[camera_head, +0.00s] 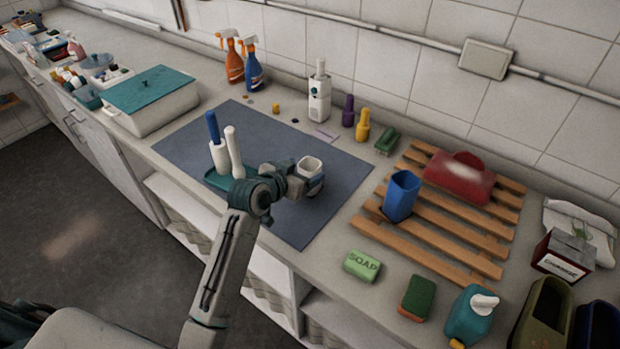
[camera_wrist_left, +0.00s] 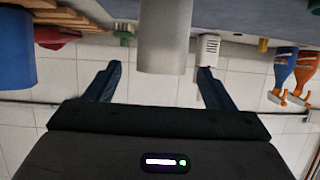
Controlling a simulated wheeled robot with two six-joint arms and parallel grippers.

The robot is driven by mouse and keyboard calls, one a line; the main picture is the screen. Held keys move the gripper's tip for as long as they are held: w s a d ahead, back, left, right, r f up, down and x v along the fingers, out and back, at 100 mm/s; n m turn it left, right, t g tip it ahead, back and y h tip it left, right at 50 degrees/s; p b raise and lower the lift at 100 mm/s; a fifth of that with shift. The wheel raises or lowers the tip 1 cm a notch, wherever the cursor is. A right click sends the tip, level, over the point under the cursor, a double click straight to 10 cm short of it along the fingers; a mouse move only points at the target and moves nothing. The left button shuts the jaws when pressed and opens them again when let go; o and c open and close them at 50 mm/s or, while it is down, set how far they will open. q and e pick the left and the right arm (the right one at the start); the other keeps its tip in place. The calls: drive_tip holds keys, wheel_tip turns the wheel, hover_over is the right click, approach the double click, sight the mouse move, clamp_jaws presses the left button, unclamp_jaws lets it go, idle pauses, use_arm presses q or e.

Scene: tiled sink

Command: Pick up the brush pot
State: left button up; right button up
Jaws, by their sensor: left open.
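The brush pot, as I take it, is an open-topped pale grey pot (camera_head: 310,166) standing on the dark blue mat in the head view. It is a grey cylinder (camera_wrist_left: 165,38) in the upside-down left wrist view. My left gripper (camera_head: 305,182) is at the pot, its fingers partly hidden in the head view. In the left wrist view the gripper (camera_wrist_left: 160,67) is open, with one finger on each side of the pot's near end and a gap to each. My right gripper is not in view.
Two brushes with a blue handle (camera_head: 213,128) and a white handle (camera_head: 233,145) stand upright on a teal tray left of the pot. A wooden rack (camera_head: 430,237) with a blue cup (camera_head: 401,195) lies to the right. Soap (camera_head: 361,266) lies near the front edge.

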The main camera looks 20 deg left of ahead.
sight(315, 165)
use_arm(q)
drive_tip(key=shift+w+d+f, duration=0.1)
drive_tip(key=shift+w+f, duration=0.05)
drive_tip(key=shift+w, duration=0.25)
drive_tip(key=p+x, duration=0.2)
drive_tip(key=x, duration=0.2)
drive_tip(key=shift+w+f, duration=0.2)
drive_tip(key=shift+w, duration=0.1)
drive_tip(key=shift+w+d+f, duration=0.15)
drive_tip(key=shift+w+f, duration=0.05)
drive_tip(key=shift+w, duration=0.05)
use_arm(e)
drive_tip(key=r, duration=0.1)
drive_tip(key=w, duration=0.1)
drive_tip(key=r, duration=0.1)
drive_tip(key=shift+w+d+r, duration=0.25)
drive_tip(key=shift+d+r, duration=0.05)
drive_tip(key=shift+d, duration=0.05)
use_arm(q)
drive_tip(key=shift+c, duration=0.3)
drive_tip(key=c, duration=1.1)
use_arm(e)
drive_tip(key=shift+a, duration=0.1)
